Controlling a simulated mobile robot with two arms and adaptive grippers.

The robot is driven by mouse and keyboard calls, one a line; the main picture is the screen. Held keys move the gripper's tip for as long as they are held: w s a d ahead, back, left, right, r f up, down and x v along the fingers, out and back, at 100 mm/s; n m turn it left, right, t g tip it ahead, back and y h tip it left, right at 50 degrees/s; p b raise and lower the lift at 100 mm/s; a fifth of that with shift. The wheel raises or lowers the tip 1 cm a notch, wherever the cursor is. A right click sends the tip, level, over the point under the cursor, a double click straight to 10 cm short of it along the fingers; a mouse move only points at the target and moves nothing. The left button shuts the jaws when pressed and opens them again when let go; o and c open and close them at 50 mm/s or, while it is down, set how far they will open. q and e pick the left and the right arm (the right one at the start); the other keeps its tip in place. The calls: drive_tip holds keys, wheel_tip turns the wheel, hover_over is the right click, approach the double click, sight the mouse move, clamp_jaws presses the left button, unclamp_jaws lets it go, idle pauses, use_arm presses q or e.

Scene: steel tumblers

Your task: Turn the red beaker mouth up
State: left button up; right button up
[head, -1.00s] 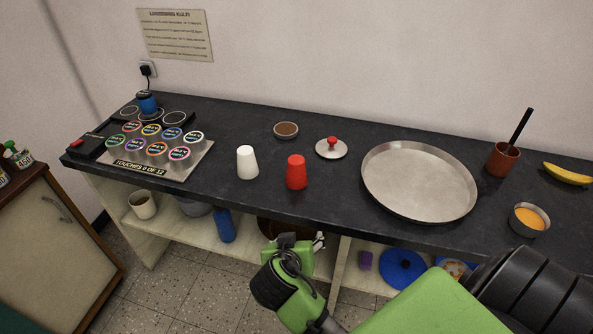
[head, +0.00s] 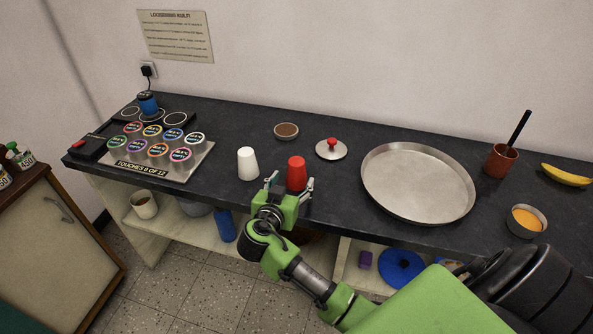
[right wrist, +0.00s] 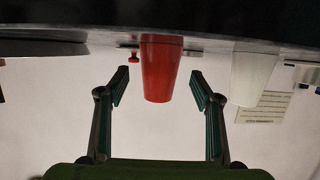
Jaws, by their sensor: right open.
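The red beaker (head: 296,173) stands upright on the dark counter, its narrower end up and its wide mouth down on the counter. In the right wrist view, which is upside down, the red beaker (right wrist: 161,68) hangs from the counter's edge line, centred between the fingers. My right gripper (head: 290,184) is open at the near side of the beaker, one finger to each side. In the right wrist view the gripper (right wrist: 160,76) shows gaps on both sides of the beaker. My left gripper is not in view.
A white beaker (head: 248,163), also narrow end up, stands close to the left. A lid with a red knob (head: 331,150) lies behind, and a large round tray (head: 417,184) lies to the right. A small brown bowl (head: 286,130) stands farther back.

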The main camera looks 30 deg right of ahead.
sight(294, 179)
drive_tip(key=shift+w+d, duration=0.3)
drive_tip(key=shift+d, duration=0.05)
drive_tip(key=p+x, duration=0.1)
drive_tip(key=x, duration=0.3)
drive_tip(key=shift+f, duration=0.2)
drive_tip(key=c, duration=1.2)
